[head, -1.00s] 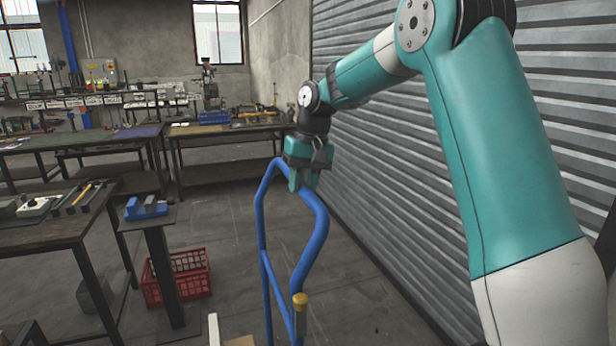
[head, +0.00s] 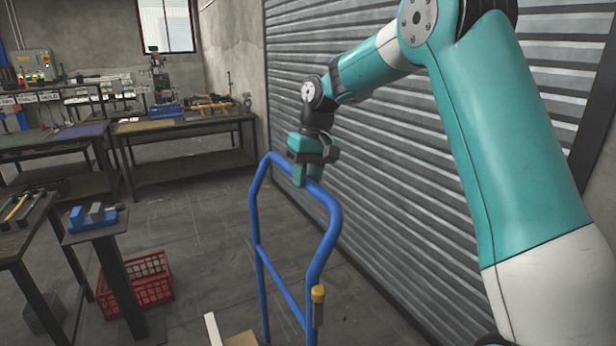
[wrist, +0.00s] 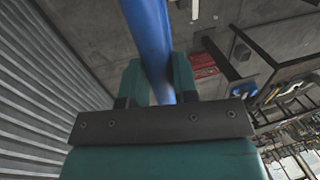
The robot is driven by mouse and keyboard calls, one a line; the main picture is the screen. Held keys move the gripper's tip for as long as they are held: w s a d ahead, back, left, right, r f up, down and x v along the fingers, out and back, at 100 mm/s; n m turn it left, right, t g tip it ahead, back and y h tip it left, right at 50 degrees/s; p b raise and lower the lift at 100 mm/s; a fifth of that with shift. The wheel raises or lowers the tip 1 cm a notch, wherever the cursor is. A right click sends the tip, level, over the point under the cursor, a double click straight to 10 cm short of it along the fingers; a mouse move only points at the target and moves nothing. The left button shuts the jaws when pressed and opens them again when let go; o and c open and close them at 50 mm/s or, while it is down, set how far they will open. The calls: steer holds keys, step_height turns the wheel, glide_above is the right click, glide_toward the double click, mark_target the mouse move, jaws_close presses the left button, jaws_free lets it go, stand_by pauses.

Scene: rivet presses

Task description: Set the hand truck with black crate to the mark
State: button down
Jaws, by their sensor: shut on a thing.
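The hand truck (head: 254,225) shows as a blue tubular frame standing upright in front of me in the head view. A yellow-topped grip (head: 318,294) is on its right side. My gripper (head: 307,178) is shut on the top bar of the frame. In the wrist view the blue tube (wrist: 150,45) runs between the two green fingers (wrist: 160,85). The lower part of the hand truck is below the picture. A black crate on it and the floor mark are not in view.
A grey roller shutter (head: 400,190) stands close on the right. A red crate (head: 135,285) sits on the floor at left, by a stand with a blue vise (head: 92,216). Workbenches (head: 185,125) line the back. Floor between the hand truck and back bench is clear.

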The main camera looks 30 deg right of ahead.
steer(key=c, duration=0.9)
jaws_free()
steer(key=d+r+p, duration=0.1)
steer(key=r+p, duration=0.3)
steer(key=r, duration=0.4)
steer(key=d+r+p, duration=0.2)
steer(key=r+p, duration=0.2)
steer(key=r, duration=0.5)
steer(key=shift+d, duration=0.25)
steer(key=s+a+f+n+y+b, duration=0.15)
steer(key=s+a+f+b, duration=0.25)
steer(key=s+a, duration=0.4)
steer(key=s+a+f+n+b, duration=0.3)
steer(key=s+a+f, duration=0.1)
steer(key=s+a, duration=0.4)
steer(key=s+a+f+n+b, duration=0.1)
steer(key=s+a+f+b, duration=0.1)
steer(key=s+f, duration=0.3)
steer(key=s+a+f+n+b, duration=0.2)
steer(key=s+f, duration=0.3)
steer(key=s, duration=0.5)
steer(key=shift+s+a+f, duration=0.2)
steer(key=shift+a+f, duration=0.1)
steer(key=shift+a, duration=0.1)
